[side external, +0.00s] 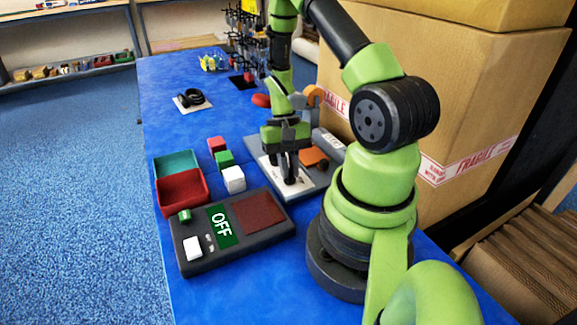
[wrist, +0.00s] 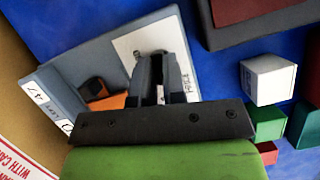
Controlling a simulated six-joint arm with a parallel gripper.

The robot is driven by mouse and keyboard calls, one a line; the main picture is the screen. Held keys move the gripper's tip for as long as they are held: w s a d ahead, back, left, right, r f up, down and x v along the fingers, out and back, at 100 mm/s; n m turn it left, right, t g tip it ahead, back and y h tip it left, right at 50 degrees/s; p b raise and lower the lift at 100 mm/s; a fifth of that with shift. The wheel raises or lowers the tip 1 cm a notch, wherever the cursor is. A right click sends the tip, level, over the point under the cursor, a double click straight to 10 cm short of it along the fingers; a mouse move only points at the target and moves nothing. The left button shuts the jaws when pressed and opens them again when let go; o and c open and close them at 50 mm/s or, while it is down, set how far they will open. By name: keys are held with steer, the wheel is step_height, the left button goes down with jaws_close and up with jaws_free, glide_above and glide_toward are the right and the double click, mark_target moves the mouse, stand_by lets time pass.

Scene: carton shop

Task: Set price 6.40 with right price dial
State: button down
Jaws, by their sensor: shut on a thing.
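A grey panel (side external: 256,158) lies on the blue table, with a white plate (side external: 271,178) on its near side. In the wrist view the plate (wrist: 133,42) has dark lettering that seems to read PRICE beside my fingers. My gripper (side external: 290,180) points down over this plate. In the wrist view my gripper (wrist: 163,62) has its fingers close together over the plate, shut on a price dial that they almost wholly hide. I cannot tell which dial it is or read its setting. A white label (wrist: 45,107) with partly legible characters is on the panel's far side.
An orange part (side external: 314,157) sits on the panel. Cardboard cartons (side external: 455,80) stand close behind my arm.

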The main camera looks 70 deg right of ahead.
steer(key=m+t, duration=0.1)
steer(key=m, duration=0.1)
steer(key=m+t, duration=0.1)
steer(key=m, duration=0.2)
steer(key=shift+s+d+m+y, duration=0.1)
steer(key=shift+s+m+y, duration=0.05)
steer(key=shift+m+y, duration=0.2)
steer(key=shift+m+t, duration=0.8)
steer(key=shift+m, duration=1.25)
steer(key=c, duration=1.2)
jaws_free()
steer(key=v, duration=1)
steer(key=shift+s, duration=0.1)
